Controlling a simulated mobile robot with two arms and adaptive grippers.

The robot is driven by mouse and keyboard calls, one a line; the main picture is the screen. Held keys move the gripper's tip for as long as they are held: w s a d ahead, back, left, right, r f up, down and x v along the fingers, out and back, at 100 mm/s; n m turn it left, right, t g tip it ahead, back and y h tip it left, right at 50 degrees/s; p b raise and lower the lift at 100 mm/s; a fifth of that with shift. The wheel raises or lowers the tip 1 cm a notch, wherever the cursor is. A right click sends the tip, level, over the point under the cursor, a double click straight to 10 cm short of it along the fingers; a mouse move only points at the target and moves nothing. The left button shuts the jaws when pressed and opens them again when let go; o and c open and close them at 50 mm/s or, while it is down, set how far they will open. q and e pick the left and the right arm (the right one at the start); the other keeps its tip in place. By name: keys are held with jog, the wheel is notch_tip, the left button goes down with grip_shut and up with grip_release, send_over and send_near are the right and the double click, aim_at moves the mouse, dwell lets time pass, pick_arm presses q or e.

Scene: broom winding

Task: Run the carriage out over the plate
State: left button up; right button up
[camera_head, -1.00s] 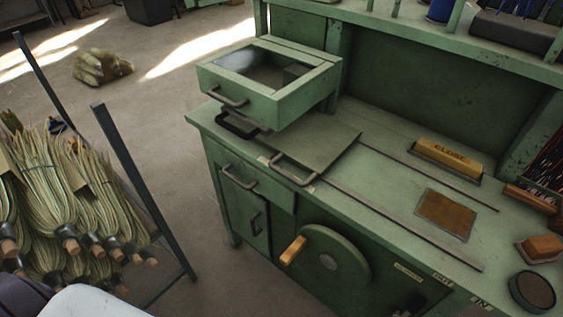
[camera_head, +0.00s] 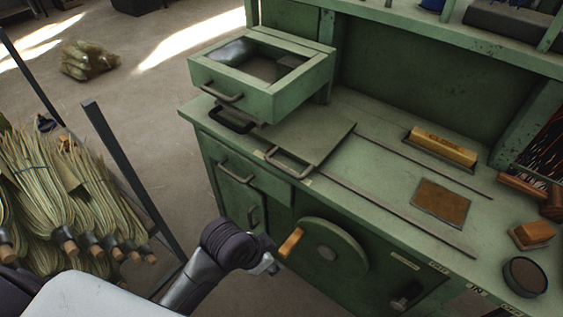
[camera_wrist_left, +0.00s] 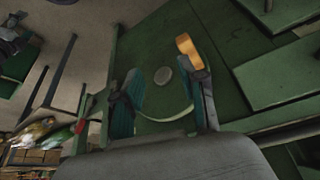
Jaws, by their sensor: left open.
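The carriage (camera_head: 312,137) is a flat green sliding panel at the left end of two dark rails on the green bench. A bent metal handle (camera_head: 288,160) is at its front edge. The brown plate (camera_head: 441,203) is set in the bench top between the rails, to the right of the carriage and apart from it. My left gripper (camera_head: 270,265) is low in front of the bench, below the carriage handle and near the wheel. In the left wrist view my left gripper (camera_wrist_left: 165,95) is open, with the wheel behind its fingers. My right gripper is out of view.
A green wheel (camera_head: 325,254) with an orange knob (camera_head: 290,243) is on the bench front. An open-topped box (camera_head: 262,75) stands behind the carriage. A yellow block (camera_head: 442,147) lies behind the rails. A rack of broom bundles (camera_head: 60,190) stands left.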

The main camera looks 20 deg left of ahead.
pick_arm(q)
jog(key=w+d+r+m, duration=0.4)
jog(key=w+r+m, duration=0.1)
jog(key=m+g+y, duration=0.2)
jog(key=m, duration=0.7)
send_near(282, 167)
jog(key=shift+m, duration=0.3)
jog(key=f, duration=0.2)
jog(key=w+f+p, duration=0.1)
jog(key=f, duration=0.2)
jog(key=f+p, duration=0.1)
jog(key=f, duration=0.2)
jog(key=shift+w+d+f, duration=0.25)
jog(key=shift+d, duration=0.05)
grip_shut()
